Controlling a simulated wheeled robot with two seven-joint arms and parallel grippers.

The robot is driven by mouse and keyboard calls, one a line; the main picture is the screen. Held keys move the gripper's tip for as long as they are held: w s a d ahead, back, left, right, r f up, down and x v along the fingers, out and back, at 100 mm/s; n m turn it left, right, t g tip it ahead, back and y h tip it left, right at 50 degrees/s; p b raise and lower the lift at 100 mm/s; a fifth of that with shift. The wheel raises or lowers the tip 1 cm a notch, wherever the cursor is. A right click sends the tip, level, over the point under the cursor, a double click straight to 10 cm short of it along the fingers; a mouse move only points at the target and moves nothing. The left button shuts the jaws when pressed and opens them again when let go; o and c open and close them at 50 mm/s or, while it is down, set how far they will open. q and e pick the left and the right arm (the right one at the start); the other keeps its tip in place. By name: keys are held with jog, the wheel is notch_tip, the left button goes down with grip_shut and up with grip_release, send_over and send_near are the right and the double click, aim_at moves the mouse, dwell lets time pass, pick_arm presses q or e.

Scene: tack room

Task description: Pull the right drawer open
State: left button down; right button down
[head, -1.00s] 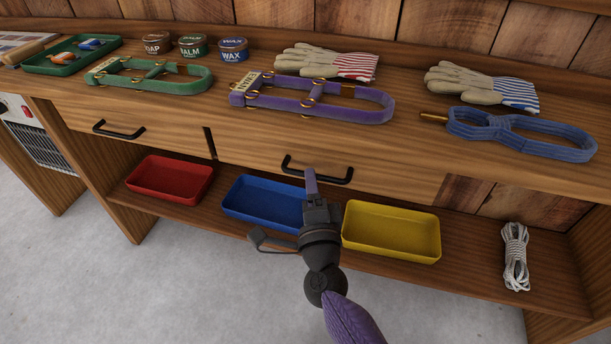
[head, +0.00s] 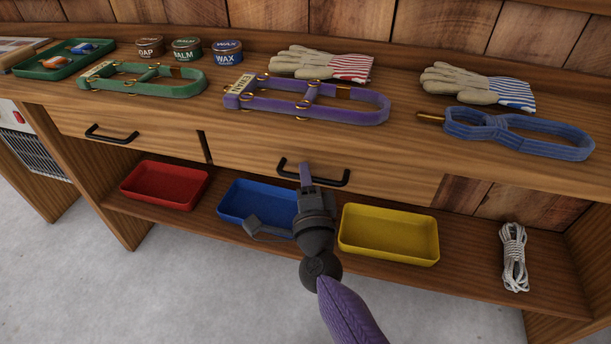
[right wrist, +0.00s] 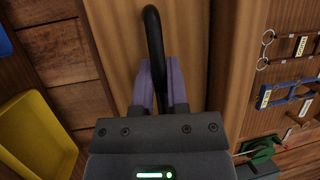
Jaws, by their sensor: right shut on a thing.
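The right drawer (head: 400,184) is a pale wooden front under the bench top, with a black bar handle (head: 337,183). It looks about flush with the bench; I cannot tell whether it stands slightly out. My right gripper (head: 305,171) is at the left part of this handle, with its purple fingers shut on it. In the right wrist view the black handle (right wrist: 153,32) runs between the two fingers (right wrist: 160,80). The part of the handle between the fingers is partly hidden. My left gripper is not in view.
The left drawer (head: 165,140) is beside it, closed. A red tray (head: 165,198), blue tray (head: 235,215) and yellow tray (head: 390,255) stand on the shelf below, with a rope (head: 513,258). Halters, gloves and tins lie on the bench top. Grey floor is clear in front.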

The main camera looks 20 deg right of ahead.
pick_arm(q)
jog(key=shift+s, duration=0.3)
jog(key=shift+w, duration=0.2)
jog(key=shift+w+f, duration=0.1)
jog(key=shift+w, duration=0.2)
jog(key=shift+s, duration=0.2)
pick_arm(e)
jog(key=shift+s+a, duration=0.1)
